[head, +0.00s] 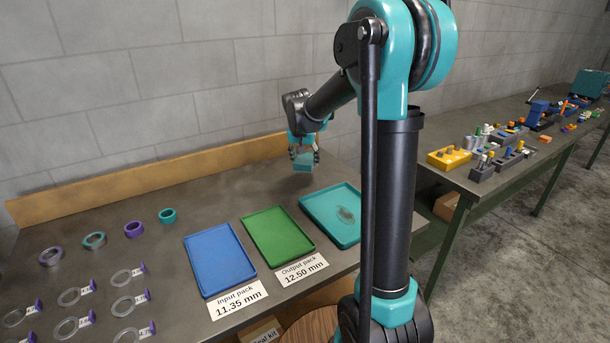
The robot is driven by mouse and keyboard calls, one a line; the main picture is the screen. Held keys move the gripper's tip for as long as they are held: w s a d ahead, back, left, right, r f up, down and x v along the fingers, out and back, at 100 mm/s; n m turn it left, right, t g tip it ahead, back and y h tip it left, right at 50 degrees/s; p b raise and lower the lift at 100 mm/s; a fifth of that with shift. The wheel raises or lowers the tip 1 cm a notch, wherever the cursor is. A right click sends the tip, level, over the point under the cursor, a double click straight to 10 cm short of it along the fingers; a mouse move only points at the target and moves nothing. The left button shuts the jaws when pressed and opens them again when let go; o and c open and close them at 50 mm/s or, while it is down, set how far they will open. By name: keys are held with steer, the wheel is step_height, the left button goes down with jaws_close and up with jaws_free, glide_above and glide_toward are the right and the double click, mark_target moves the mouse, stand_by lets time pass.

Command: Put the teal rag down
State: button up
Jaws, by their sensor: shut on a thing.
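The teal rag (303,162) is a small folded block between the fingers of my gripper (304,156). My gripper is shut on it and points down. It is near the back of the grey table, behind the green and teal trays. The rag appears to be held above the table top, with a shadow below it; the exact gap is hard to tell.
On the table (150,205) are a blue tray (220,258), a green tray (278,235) and a teal tray (325,205) with a dark smudge. Several rings and tagged washers lie at left. A wooden board (150,180) edges the back. A second bench (470,190) holds parts at right.

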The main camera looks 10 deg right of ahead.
mark_target(306, 179)
steer(key=shift+f, duration=3.15)
steer(key=shift+f, duration=0.1)
steer(key=o, duration=1.1)
steer(key=v, duration=1.2)
steer(key=shift+s, duration=0.1)
